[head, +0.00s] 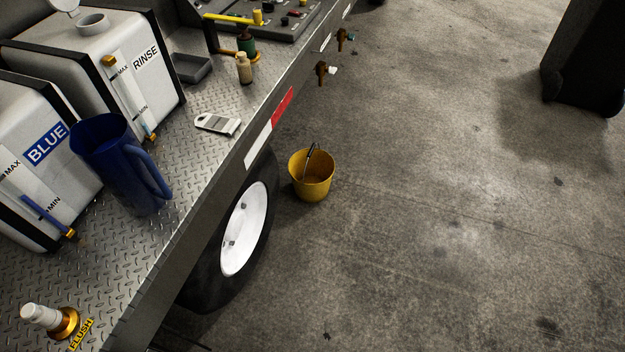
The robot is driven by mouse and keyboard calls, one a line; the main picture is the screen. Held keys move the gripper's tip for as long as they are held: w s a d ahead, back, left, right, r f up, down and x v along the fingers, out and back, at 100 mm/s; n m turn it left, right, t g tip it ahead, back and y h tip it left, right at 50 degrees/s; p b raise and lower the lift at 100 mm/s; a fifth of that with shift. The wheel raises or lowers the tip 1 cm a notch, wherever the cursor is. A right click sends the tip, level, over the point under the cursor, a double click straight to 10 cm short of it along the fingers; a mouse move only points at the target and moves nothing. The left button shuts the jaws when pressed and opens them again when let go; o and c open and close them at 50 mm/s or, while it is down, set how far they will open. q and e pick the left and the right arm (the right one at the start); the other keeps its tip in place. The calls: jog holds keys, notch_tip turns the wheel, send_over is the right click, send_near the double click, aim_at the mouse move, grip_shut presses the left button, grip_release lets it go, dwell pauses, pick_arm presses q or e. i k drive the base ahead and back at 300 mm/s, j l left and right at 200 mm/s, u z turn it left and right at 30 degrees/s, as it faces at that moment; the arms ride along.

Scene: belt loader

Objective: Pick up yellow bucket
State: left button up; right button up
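The yellow bucket (313,186) stands upright on the concrete floor, just right of the vehicle's wheel and near the side of its metal deck. A dark, thin handle or tool shows inside its opening, leaning against the inner wall; I cannot tell which it is. Neither of my grippers shows in the head view.
The diamond-plate deck (195,150) fills the left, carrying a blue jug (118,165), white tanks (85,65) and a flush fitting (52,320). The wheel (240,230) is left of the bucket. Taps (322,72) stick out from the deck's side. The floor to the right is clear up to a dark bin (588,55).

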aim_at(311, 170)
jog(key=i+l+u, duration=0.2)
jog(key=u, duration=0.2)
jog(key=i+l+u, duration=0.1)
jog(key=l+u, duration=0.3)
